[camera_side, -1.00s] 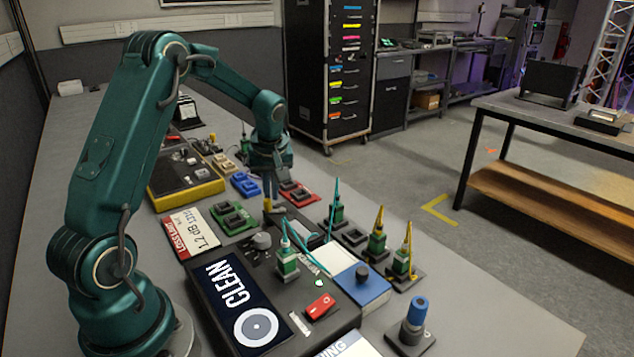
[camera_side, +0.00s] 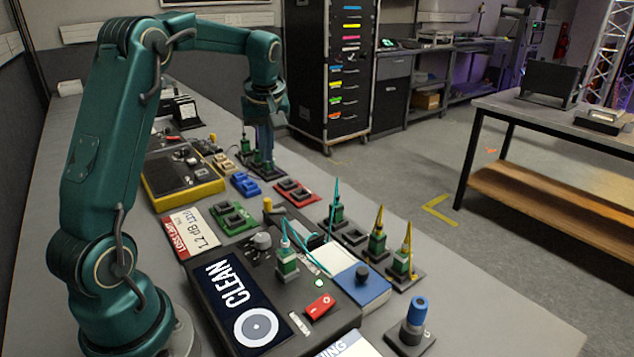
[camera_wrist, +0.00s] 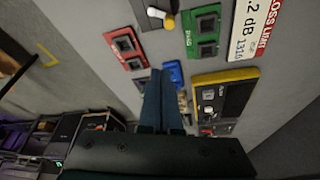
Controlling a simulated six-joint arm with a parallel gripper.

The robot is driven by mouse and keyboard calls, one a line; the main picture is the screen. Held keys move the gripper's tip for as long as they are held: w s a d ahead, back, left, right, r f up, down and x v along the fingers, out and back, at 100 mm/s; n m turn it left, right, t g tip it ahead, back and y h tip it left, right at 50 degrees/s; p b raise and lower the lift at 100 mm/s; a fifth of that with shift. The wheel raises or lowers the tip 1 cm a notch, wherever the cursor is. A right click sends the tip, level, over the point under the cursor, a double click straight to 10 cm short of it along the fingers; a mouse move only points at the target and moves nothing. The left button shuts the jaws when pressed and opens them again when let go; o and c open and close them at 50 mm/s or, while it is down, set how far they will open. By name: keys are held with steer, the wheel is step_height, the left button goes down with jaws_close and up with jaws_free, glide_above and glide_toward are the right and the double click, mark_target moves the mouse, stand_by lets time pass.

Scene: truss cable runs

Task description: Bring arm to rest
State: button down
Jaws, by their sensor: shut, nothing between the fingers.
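My green arm stretches over the bench, and my gripper (camera_side: 265,160) hangs near the far end of the row of parts with its fingers pointing down. In the side view the fingertips show in front of or beside a small dark connector stand, and I cannot tell the gap. In the wrist view my gripper's fingers (camera_wrist: 157,78) lie together, shut with nothing between them. Beyond the tips are a red two-socket holder (camera_wrist: 126,46), a green one (camera_wrist: 203,30) and part of a blue one (camera_wrist: 173,72). The fingers hide part of the bench.
A yellow-edged tray (camera_side: 183,180), a loss-limit card (camera_side: 190,230), a black console (camera_side: 275,300) with a red switch (camera_side: 320,306), and a blue-and-white box (camera_side: 352,275) crowd the bench. Upright connectors with teal and yellow cables (camera_side: 378,235) stand along the right edge.

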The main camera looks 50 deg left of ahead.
steer(key=shift+d+r, duration=0.15)
steer(key=s+d+r+m+t, duration=0.2)
steer(key=d+r, duration=0.2)
steer(key=d, duration=0.3)
steer(key=s+d+r+m+t, duration=0.2)
steer(key=d+r+m, duration=0.15)
steer(key=d, duration=0.25)
steer(key=s+d+f+m+h, duration=0.3)
steer(key=s+d+f+m, duration=0.3)
steer(key=s+d+m, duration=0.2)
steer(key=s+d, duration=0.2)
steer(key=s, duration=0.2)
steer(key=shift+f+h, duration=0.2)
steer(key=shift+h, duration=0.2)
